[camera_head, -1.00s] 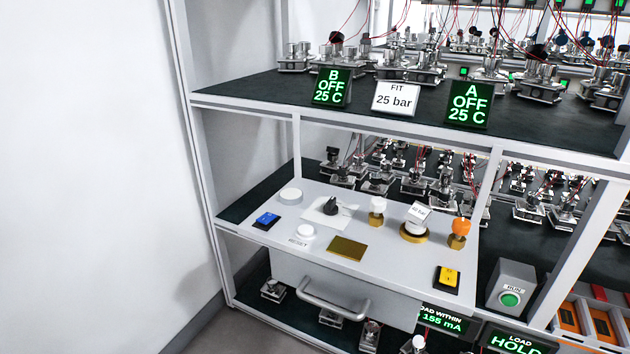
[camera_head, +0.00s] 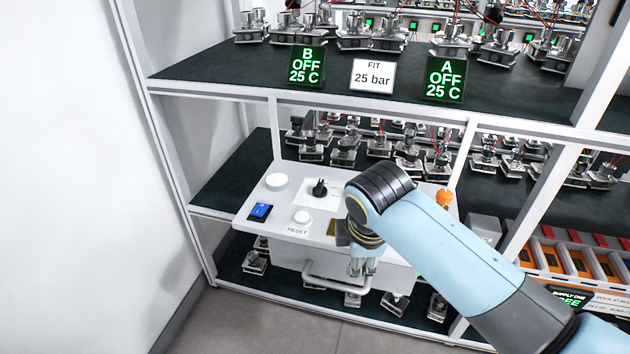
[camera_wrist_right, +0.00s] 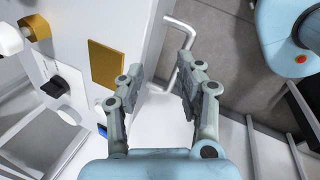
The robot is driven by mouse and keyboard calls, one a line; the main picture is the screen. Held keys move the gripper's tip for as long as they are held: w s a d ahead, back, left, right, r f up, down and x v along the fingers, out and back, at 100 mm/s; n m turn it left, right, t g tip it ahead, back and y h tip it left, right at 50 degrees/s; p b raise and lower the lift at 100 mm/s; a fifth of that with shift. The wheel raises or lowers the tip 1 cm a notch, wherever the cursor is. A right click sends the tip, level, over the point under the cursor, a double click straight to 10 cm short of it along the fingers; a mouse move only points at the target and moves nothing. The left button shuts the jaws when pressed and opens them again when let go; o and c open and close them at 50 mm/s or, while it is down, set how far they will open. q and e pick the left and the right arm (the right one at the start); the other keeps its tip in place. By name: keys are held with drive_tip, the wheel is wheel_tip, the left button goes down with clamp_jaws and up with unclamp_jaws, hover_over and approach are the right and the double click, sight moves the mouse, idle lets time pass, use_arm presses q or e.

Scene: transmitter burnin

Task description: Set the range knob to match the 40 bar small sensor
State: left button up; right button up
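The range knob is a small black knob (camera_head: 320,188) on a white plate on the light panel of the middle shelf. It also shows in the right wrist view (camera_wrist_right: 54,87), left of my gripper. My right gripper (camera_head: 363,268) hangs in front of the panel's front edge, near the drawer handle and apart from the knob. My arm hides the right part of the panel, so the small sensor cannot be made out. My left gripper is not in view.
A blue switch (camera_head: 260,211), a white RESET button (camera_head: 302,217) and a white round cap (camera_head: 277,181) sit near the knob. A bar handle (camera_head: 335,284) juts out below the panel. A sign (camera_head: 373,76) above reads FIT 25 bar. An orange knob (camera_head: 444,196) stands at right.

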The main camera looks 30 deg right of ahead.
sight(319, 186)
drive_tip(key=w+r+n, duration=0.1)
drive_tip(key=w+n, duration=0.1)
drive_tip(key=w, duration=0.1)
drive_tip(key=w+r+n, duration=0.2)
drive_tip(key=w+n, duration=0.1)
drive_tip(key=w+d+r+n+p, duration=0.1)
drive_tip(key=w+r+n, duration=0.1)
drive_tip(key=w, duration=0.1)
drive_tip(key=shift+w+r+n+h, duration=0.2)
drive_tip(key=shift+w+n+h, duration=0.1)
drive_tip(key=shift+w+h, duration=0.1)
drive_tip(key=w+r+n, duration=0.6)
drive_tip(key=w+n, duration=0.1)
drive_tip(key=shift+h, duration=0.3)
drive_tip(key=x, duration=1.1)
drive_tip(key=shift+s+d+r+b, duration=0.1)
drive_tip(key=shift+d+b, duration=0.05)
drive_tip(key=shift+b, duration=0.2)
drive_tip(key=shift+c, duration=0.3)
clamp_jaws()
